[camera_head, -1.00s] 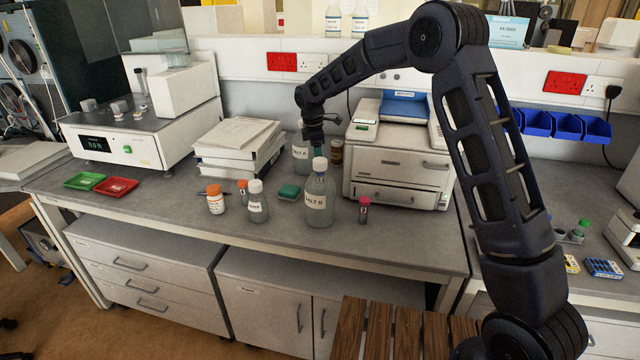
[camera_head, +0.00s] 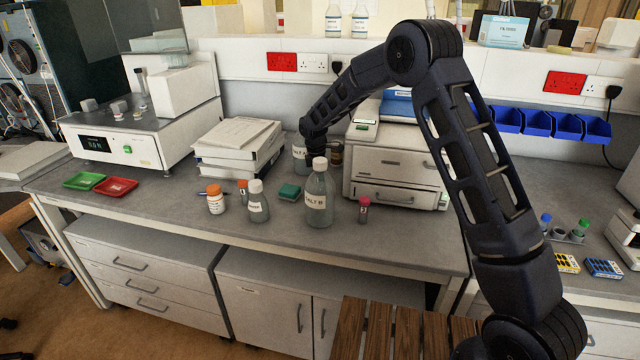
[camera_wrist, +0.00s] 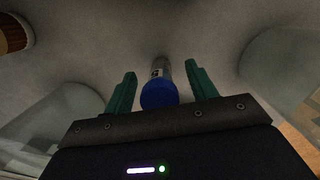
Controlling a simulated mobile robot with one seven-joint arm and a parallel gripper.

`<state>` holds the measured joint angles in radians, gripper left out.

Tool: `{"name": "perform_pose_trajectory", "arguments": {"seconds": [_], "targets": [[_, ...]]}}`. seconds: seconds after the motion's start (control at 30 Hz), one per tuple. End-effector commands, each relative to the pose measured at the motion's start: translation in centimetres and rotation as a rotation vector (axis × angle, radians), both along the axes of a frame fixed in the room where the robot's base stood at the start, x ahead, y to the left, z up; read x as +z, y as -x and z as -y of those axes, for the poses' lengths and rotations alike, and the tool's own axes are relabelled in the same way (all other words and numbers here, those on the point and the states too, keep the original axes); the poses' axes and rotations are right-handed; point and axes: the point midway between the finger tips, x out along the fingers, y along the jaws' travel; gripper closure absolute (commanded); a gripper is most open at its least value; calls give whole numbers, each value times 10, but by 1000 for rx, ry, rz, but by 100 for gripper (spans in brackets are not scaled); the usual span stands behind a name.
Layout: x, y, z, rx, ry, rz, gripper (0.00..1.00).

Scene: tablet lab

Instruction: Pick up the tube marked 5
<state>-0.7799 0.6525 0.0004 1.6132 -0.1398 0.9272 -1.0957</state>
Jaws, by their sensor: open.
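A small tube with a blue cap (camera_wrist: 160,93) and a pale, dark-marked label shows in the wrist view; I cannot read its mark. My gripper (camera_wrist: 160,70) is open, with one green finger on each side of this tube and gaps between. In the head view the gripper's fingers and the blue-capped tube are hidden behind the large clear bottle with a white cap (camera_head: 319,200). Two other small tubes stand on the bench, one with a pink cap (camera_head: 364,209) and one with an orange cap (camera_head: 243,191); their marks are too small to read.
Another clear bottle (camera_head: 299,156) and a brown jar (camera_head: 336,154) stand close to my gripper. A small bottle (camera_head: 258,205), an orange-capped bottle (camera_head: 215,200) and a green block (camera_head: 289,192) are nearby. A white machine (camera_head: 395,165) stands right, stacked binders (camera_head: 237,150) left.

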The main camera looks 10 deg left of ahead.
Motion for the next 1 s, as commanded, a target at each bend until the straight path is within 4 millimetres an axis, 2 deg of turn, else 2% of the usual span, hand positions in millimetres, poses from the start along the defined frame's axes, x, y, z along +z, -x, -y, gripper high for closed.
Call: {"name": "perform_pose_trajectory", "arguments": {"seconds": [0.17,0.4,0.8,1.0], "targets": [[0,0,0,0,0,1,45],[1,0,0,0,0,1,92],[3,0,0,0,-1,2,92],[24,-1,0,0,-2,2,92]]}}
